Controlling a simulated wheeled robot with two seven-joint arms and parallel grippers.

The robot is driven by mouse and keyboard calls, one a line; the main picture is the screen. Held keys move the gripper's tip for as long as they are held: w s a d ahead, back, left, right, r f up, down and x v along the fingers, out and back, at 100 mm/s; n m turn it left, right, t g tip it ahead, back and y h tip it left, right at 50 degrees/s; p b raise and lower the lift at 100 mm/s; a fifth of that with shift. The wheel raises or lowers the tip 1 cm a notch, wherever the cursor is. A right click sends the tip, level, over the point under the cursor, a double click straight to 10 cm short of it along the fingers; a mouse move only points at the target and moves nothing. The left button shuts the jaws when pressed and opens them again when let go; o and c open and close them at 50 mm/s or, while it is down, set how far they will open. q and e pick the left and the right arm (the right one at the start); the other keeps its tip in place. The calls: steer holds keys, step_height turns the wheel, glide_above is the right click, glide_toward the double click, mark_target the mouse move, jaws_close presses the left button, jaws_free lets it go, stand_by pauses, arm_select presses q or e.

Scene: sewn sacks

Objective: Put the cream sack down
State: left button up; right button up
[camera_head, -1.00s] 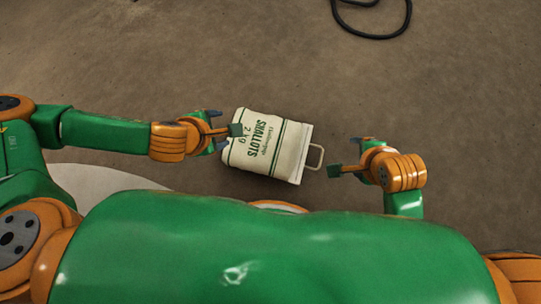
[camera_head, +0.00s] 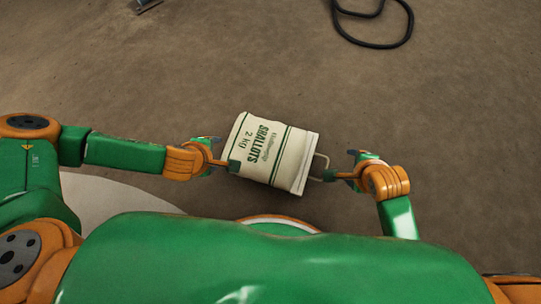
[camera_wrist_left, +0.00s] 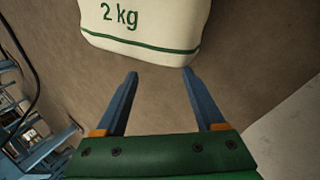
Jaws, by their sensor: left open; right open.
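The cream sack (camera_head: 270,148) has green bands and "SHALLOTS 2 kg" lettering. Its pale handle (camera_head: 323,163) points right. Whether it rests fully on the floor is hard to tell. My left gripper (camera_head: 222,152) is at the sack's left end, with one dark green part overlapping its lower left edge. In the left wrist view the left gripper (camera_wrist_left: 158,82) is open and empty, and the sack's "2 kg" end (camera_wrist_left: 140,22) lies just beyond its fingertips. My right gripper (camera_head: 341,164) is open beside the handle; whether it touches the handle is unclear.
The brown floor (camera_head: 200,70) is clear above the sack. A black hose (camera_head: 375,42) lies at the top right. A small metal object (camera_head: 147,5) shows at the top edge. Blue metal framework (camera_wrist_left: 40,150) stands at the left wrist view's lower left.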

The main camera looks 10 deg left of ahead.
arm_select(q)
steer(key=x, duration=0.7)
steer(key=shift+s+d+f, duration=0.2)
steer(key=shift+s, duration=0.1)
arm_select(e)
steer(key=x, duration=0.6)
steer(key=shift+f, duration=0.35)
arm_select(q)
steer(key=shift+w+d+r, duration=0.1)
steer(key=shift+d+r, duration=0.05)
steer(key=shift+d, duration=0.25)
arm_select(e)
steer(key=shift+w+a, duration=0.1)
steer(key=shift+a, duration=0.25)
arm_select(q)
steer(key=shift+d, duration=0.3)
arm_select(e)
steer(key=shift+a, duration=0.25)
arm_select(q)
steer(key=shift+w+d, duration=0.15)
steer(key=shift+d, duration=0.1)
